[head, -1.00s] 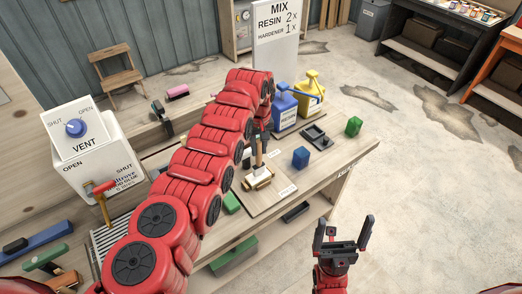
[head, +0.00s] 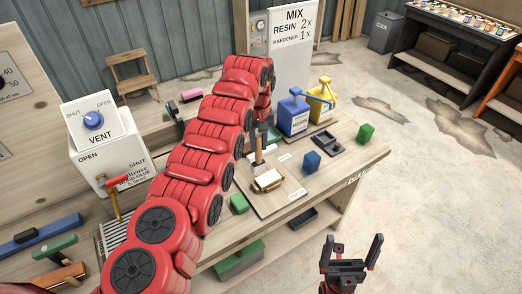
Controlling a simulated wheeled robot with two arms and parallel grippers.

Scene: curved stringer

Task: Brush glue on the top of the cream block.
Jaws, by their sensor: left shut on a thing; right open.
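The cream block (head: 268,182) sits on a light wooden board (head: 290,196) on the workbench, with a brown clamp or holder around its base. My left arm reaches over the bench, and its gripper (head: 262,134) is largely hidden behind its own links. It is shut on what looks like the upright brush (head: 258,152), whose lower end is at the back left edge of the block. I cannot tell whether the bristles touch the top, and no glue is clearly visible. My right gripper (head: 352,254) is open and empty, off the bench's front edge.
Blue (head: 294,114) and yellow (head: 321,103) pump bottles stand behind the board. A white VENT box (head: 104,150) stands on the left. The floor at right is open.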

